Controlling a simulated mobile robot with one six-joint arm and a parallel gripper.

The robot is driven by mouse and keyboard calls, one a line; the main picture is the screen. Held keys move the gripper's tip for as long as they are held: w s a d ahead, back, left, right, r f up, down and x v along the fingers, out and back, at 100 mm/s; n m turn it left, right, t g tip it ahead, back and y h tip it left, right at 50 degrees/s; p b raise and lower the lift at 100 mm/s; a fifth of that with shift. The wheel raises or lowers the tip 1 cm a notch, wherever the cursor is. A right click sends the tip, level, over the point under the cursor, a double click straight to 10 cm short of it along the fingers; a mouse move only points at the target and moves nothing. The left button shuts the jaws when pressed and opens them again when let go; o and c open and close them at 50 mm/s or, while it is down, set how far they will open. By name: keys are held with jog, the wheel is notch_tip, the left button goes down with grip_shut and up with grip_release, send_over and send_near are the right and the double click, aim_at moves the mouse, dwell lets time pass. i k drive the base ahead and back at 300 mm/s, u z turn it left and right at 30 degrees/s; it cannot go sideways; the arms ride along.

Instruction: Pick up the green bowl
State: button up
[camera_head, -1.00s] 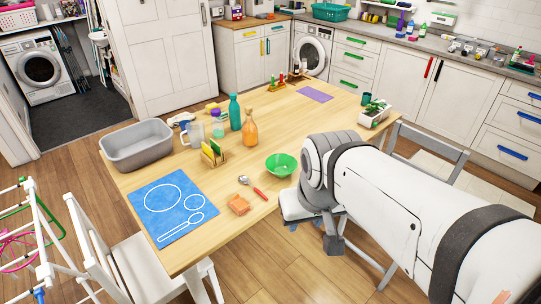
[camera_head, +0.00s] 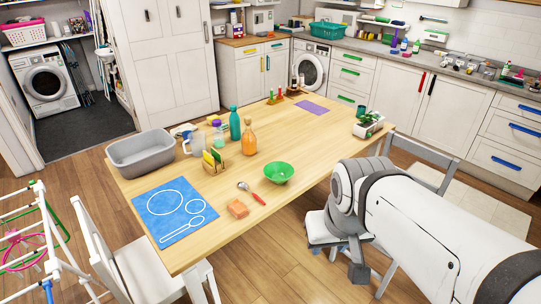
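The green bowl (camera_head: 279,172) stands upright on the wooden table (camera_head: 212,232), near its front right edge. It looks empty. My white arm reaches in from the lower right, and its end, my gripper (camera_head: 358,270), hangs beyond the table's front edge, right of and lower in the picture than the bowl. The gripper is apart from the bowl. Its fingers are small and partly hidden by the arm, so I cannot tell whether they are open.
Chairs stand around the table.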

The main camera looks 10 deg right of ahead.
aim_at(278, 172)
jog(key=i, duration=1)
